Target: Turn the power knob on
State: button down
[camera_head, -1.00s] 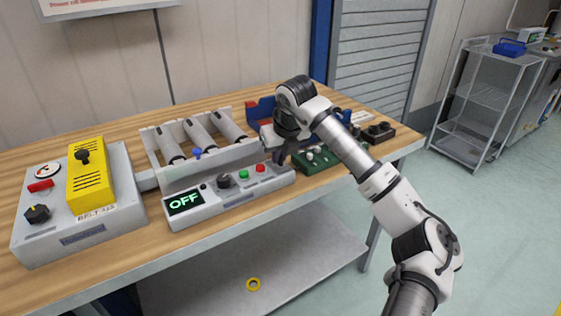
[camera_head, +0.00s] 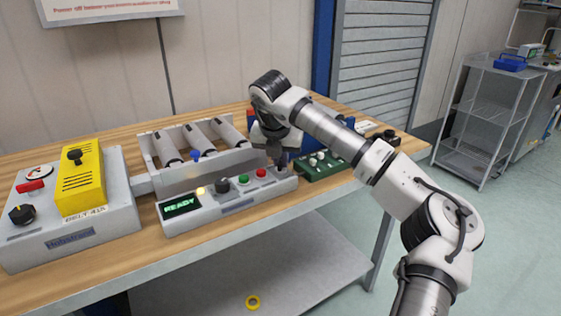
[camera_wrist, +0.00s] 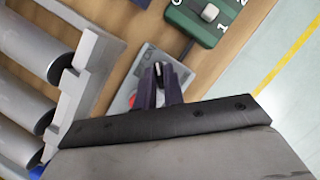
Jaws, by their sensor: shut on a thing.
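The grey control box (camera_head: 222,208) stands at the table's front edge. Its screen (camera_head: 181,206) reads READY in green and a yellow lamp (camera_head: 200,190) glows above it. A dark knob (camera_head: 222,186), a green button (camera_head: 243,180) and a red button (camera_head: 261,174) sit along its top. My gripper (camera_head: 279,163) is at the box's right end, past the red button. In the wrist view, my dark fingers (camera_wrist: 160,88) are shut on a small knob there, the power knob by its place; the fingers mostly hide it, so its angle is unclear.
A roller conveyor (camera_head: 165,152) stands behind the box. A grey unit with a yellow block (camera_head: 82,182) stands at the left. A green box (camera_head: 318,168) lies close to the right of my gripper, also in the wrist view (camera_wrist: 200,22). A wire shelf (camera_head: 482,110) stands beyond.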

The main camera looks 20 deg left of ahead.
dwell(0.4)
jog(key=c, duration=1.5)
grip_release()
jog(key=b+v, duration=0.1)
jog(key=v, duration=1.3)
jog(key=shift+a+f, duration=0.1)
